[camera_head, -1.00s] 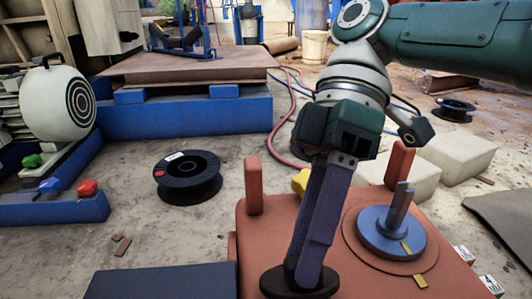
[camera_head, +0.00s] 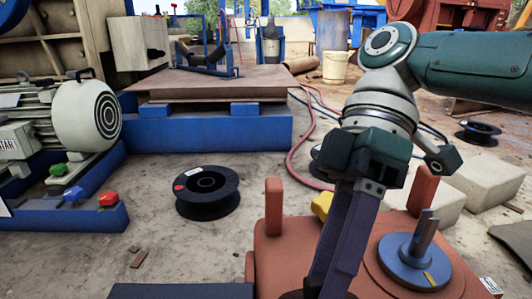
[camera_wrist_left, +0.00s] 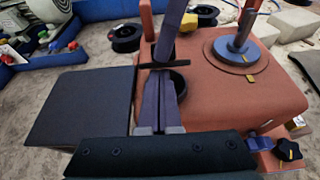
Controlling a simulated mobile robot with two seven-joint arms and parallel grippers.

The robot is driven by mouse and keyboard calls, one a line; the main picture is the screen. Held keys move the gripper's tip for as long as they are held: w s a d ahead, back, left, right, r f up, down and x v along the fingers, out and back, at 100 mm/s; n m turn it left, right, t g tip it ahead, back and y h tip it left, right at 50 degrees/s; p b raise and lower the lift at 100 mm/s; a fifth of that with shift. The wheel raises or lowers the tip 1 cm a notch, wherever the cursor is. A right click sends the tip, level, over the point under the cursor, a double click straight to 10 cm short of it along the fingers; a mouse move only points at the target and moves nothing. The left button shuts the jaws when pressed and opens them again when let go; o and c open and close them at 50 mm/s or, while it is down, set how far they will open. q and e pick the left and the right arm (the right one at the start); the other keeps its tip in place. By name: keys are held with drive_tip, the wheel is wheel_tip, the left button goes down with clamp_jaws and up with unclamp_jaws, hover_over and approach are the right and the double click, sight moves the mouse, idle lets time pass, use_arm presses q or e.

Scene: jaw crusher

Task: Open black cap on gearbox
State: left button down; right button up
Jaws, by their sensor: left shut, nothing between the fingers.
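The gearbox (camera_head: 280,250) is a reddish-brown housing with upright pegs and a blue shaft flange (camera_head: 415,262). My right gripper (camera_wrist_left: 165,58) comes down over it, its long purple fingers close together. In the left wrist view a thin dark disc, the black cap (camera_wrist_left: 146,66), shows edge-on at its fingertips. It appears raised beside a dark round opening (camera_wrist_left: 179,83) in the gearbox top. My left gripper (camera_wrist_left: 162,82) is shut and empty; its fingers point in from below, near the cap and opening. In the head view the cap is mostly cut off at the bottom edge.
A dark flat panel (camera_wrist_left: 80,105) lies left of the gearbox. A black spool (camera_head: 207,193) is on the concrete floor. A motor (camera_head: 85,118) on a blue frame stands left, and pale blocks (camera_head: 480,180) lie right. A black knob (camera_wrist_left: 287,149) sits at the gearbox's near right.

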use_arm(q)
drive_tip(key=shift+w+r, duration=0.2)
drive_tip(key=shift+r, duration=0.05)
use_arm(e)
drive_tip(key=shift+o, duration=2)
drive_tip(key=shift+s+f, duration=0.1)
use_arm(q)
drive_tip(key=shift+s+f, duration=0.1)
